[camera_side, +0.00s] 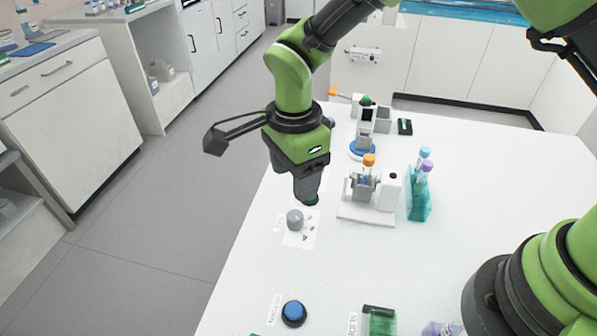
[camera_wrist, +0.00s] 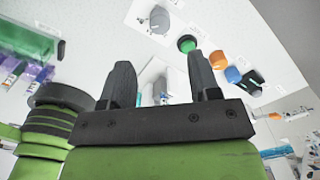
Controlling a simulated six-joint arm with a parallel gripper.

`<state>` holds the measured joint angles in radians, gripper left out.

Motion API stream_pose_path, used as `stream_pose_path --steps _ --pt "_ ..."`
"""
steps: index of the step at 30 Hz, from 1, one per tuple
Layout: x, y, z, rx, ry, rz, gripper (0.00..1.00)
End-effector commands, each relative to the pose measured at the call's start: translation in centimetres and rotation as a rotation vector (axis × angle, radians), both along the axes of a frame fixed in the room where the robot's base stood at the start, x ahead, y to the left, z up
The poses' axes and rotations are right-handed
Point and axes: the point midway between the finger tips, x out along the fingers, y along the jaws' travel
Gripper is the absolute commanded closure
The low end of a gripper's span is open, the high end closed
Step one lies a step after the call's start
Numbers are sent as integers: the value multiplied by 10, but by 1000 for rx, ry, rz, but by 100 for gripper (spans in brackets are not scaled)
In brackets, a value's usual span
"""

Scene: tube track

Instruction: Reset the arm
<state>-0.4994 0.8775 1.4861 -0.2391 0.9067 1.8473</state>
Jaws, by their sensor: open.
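My gripper (camera_side: 308,190) points down over the white table, above and just beyond the grey knob. In the wrist view its two dark fingers (camera_wrist: 161,78) stand apart with nothing held between them. The grey knob (camera_side: 295,218) sits on a printed white plate (camera_side: 298,240) close to the table's left edge. It also shows at the top of the wrist view (camera_wrist: 160,19). My arm reaches in from the upper right and is bent down to the gripper.
A blue button (camera_side: 293,312) is in front.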

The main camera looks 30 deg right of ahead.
Motion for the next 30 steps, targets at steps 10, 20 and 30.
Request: stream_pose_path --steps 10,20,30 --pt "0 -20 49 43 -62 115 44" --pt "-52 -92 168 75 -304 543 44" --pt "-145 -142 213 -91 -567 981 44"
